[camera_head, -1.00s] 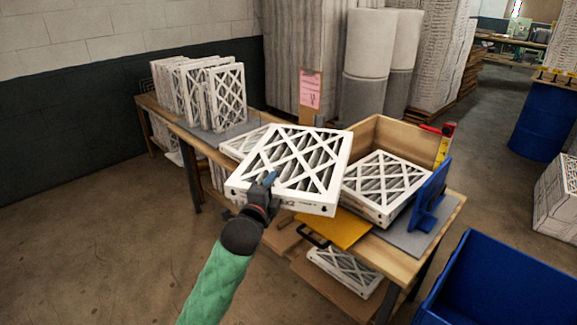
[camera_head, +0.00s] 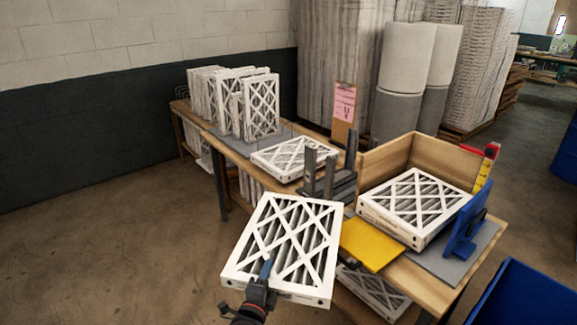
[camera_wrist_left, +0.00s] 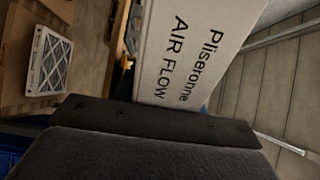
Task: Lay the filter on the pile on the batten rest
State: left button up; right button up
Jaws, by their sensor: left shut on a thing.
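My left gripper (camera_head: 265,270) is shut on the near edge of a white-framed pleated filter (camera_head: 285,235). It holds the filter tilted, in front of the bench. In the left wrist view the filter's printed edge (camera_wrist_left: 190,55) reads "AIR FLOW". Filters (camera_head: 412,203) lie flat, apparently stacked, inside a wooden corner (camera_head: 425,150) on the right of the bench; what supports them is hidden. Another filter (camera_head: 293,157) lies flat farther left. I cannot tell which support is the batten rest. My right gripper is out of view.
A dark grey stand with upright posts (camera_head: 330,178) rises behind the held filter. A yellow plate (camera_head: 372,244) and a blue bracket (camera_head: 466,235) flank the wooden corner. Several filters stand upright (camera_head: 260,105) at the back left. A blue bin (camera_head: 525,295) is at lower right.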

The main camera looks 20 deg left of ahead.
aim_at(282, 157)
jog(key=i+j+u, duration=0.15)
jog(key=i+j, duration=0.45)
jog(key=i+j+u, duration=0.2)
jog(key=i+j, duration=0.3)
jog(key=i, duration=0.2)
